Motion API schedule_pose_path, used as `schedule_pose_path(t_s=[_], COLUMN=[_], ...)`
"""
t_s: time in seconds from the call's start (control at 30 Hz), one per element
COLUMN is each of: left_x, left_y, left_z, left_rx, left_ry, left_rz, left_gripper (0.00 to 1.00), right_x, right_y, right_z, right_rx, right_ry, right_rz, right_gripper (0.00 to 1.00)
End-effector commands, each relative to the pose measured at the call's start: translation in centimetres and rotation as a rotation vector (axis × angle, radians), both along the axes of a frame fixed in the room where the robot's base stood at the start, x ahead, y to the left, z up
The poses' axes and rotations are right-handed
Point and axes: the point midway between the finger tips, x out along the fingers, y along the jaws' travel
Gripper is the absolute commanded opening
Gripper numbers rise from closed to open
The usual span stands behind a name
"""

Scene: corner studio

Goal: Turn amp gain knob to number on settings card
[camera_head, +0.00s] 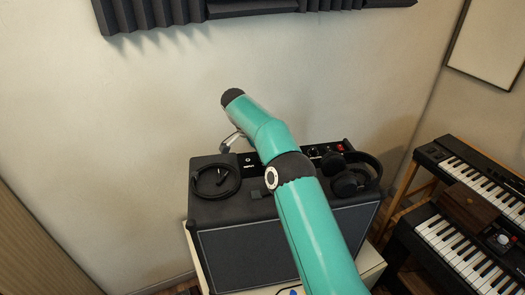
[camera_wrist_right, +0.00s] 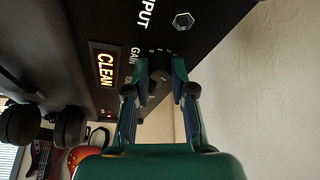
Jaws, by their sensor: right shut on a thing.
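The amp (camera_head: 250,245) stands on a pale cabinet, its control panel along the top back edge. In the right wrist view the black panel shows the words INPUT and GAIN, a hex jack and a lit framed label reading CLEAN (camera_wrist_right: 104,66). My right gripper (camera_wrist_right: 160,70) is shut on the dark gain knob (camera_wrist_right: 158,65), one finger on each side. Small dial numbers show beside it, too small to read. The knob's pointer cannot be made out. In the head view my teal arm hides the knob and most of the gripper. I cannot pick out a settings card. My left gripper is not in view.
A coiled black cable (camera_head: 216,181) lies on the amp's left top. Black headphones (camera_head: 352,174) rest on its right top, close to my arm. Two keyboards (camera_head: 480,170) stand on a rack at the right. A bare wall (camera_head: 150,120) is behind the amp.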

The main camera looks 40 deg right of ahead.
Motion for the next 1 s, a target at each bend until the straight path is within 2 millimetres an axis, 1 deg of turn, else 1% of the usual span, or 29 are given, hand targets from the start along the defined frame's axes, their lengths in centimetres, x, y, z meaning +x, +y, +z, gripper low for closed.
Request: schedule_pose_path(t_s=[0.47,0.5,0.57,0.6,0.63,1.0], left_x=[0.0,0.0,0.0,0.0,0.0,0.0], left_y=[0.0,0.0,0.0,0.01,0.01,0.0], left_z=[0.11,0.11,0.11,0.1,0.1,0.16], left_rx=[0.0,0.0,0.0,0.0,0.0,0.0], left_ry=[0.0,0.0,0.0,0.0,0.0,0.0], left_rz=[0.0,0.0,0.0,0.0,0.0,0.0], left_gripper=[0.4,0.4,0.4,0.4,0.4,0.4], right_x=[0.18,0.17,0.16,0.15,0.14,0.15], right_y=[0.16,0.16,0.14,0.13,0.12,0.18], right_z=[0.05,0.05,0.05,0.04,0.04,0.28], right_rx=[0.002,0.002,0.002,0.001,0.001,0.0], right_ry=[-0.005,-0.005,-0.004,-0.004,-0.004,-0.003], right_rz=[-0.011,-0.011,-0.011,-0.011,-0.011,-0.012], right_gripper=[0.0,0.3,0.4,0.47,0.49,0.49])
